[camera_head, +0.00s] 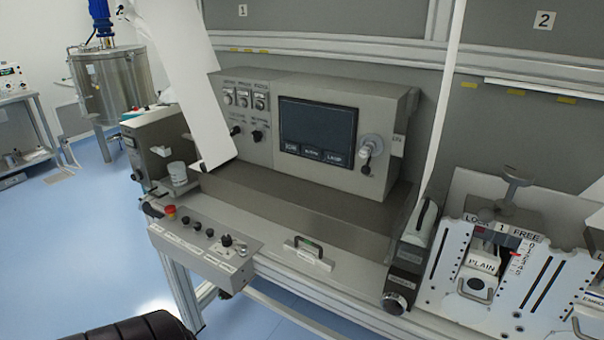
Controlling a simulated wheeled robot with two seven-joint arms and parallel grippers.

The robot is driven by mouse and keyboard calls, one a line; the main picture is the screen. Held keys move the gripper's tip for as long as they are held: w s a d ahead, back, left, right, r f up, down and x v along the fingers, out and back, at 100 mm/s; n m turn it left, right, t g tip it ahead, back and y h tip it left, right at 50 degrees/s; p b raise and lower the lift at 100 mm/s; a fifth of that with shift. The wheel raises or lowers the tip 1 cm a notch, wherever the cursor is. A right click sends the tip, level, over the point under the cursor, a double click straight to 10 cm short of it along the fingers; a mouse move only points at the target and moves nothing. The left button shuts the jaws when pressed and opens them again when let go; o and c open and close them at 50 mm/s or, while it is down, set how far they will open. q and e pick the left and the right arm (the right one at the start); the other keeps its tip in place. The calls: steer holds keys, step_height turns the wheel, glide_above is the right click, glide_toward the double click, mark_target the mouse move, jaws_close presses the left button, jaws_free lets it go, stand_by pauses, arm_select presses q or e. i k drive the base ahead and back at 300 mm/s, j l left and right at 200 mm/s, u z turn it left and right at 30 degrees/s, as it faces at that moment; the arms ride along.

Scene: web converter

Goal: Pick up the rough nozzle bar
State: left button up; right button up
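I cannot pick out a rough nozzle bar for certain in the head view. At the right, a white plate station labelled LOCK, 1 and FREE holds a block marked PLAIN (481,265) with a metal handle. Another labelled part with a metal handle (590,297) is cut off by the right edge; its label is only partly readable. Neither of my grippers is in view.
A grey machine console (318,130) with a dark screen stands at the centre. A control box (205,247) with a red button juts out at the front left. A long white piece (185,75) hangs at the upper left. Blue floor (60,250) is open at left.

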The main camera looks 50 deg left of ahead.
mark_target(315, 258)
steer(key=u, duration=1.5)
